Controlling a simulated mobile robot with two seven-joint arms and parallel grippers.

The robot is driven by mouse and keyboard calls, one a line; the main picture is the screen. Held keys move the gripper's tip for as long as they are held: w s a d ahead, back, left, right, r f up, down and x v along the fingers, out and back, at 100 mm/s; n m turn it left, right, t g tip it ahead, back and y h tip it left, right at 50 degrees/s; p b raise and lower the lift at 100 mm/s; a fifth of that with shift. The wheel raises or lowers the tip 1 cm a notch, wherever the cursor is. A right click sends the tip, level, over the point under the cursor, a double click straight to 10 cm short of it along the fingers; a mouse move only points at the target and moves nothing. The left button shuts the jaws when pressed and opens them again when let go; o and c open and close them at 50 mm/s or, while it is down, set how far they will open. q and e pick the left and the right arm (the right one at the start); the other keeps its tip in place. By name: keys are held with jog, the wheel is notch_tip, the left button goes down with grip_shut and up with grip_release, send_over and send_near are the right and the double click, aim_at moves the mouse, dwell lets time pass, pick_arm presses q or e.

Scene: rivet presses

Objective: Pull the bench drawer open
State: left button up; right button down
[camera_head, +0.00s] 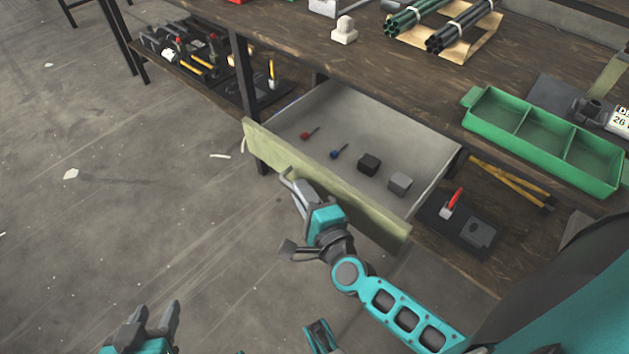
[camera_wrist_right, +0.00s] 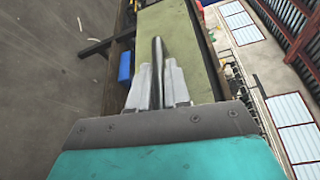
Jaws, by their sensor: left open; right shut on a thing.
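The bench drawer (camera_head: 262,150) stands far out from under the wooden bench (camera_head: 300,62), with its pale green front toward me. In the head view my right gripper (camera_head: 291,180) is at the outer face of the drawer front. In the right wrist view the gripper (camera_wrist_right: 158,85) is shut on the grey bar handle (camera_wrist_right: 158,60), with the green drawer front (camera_wrist_right: 180,45) behind it. The grip itself is partly hidden in the head view. My left gripper (camera_head: 155,318) is open and empty over the floor at the lower left.
Inside the drawer lie a red-handled tool (camera_head: 306,135), a blue-handled tool (camera_head: 338,153), a black block (camera_head: 369,163) and a grey block (camera_head: 400,184). A green bin (camera_head: 500,137) sits on the bench. The lower shelf (camera_head: 470,262) holds tools.

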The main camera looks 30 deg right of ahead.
pick_arm(q)
jog(key=shift+d+r, duration=0.1)
jog(key=shift+d, duration=0.05)
pick_arm(e)
jog(key=shift+s+a, duration=0.15)
jog(key=shift+a, duration=0.2)
pick_arm(q)
jog(key=shift+w, duration=0.15)
pick_arm(e)
jog(key=c, duration=1.2)
grip_release()
pick_arm(q)
jog(key=shift+r, duration=0.1)
pick_arm(e)
jog(key=shift+o, duration=0.2)
jog(key=shift+s, duration=0.15)
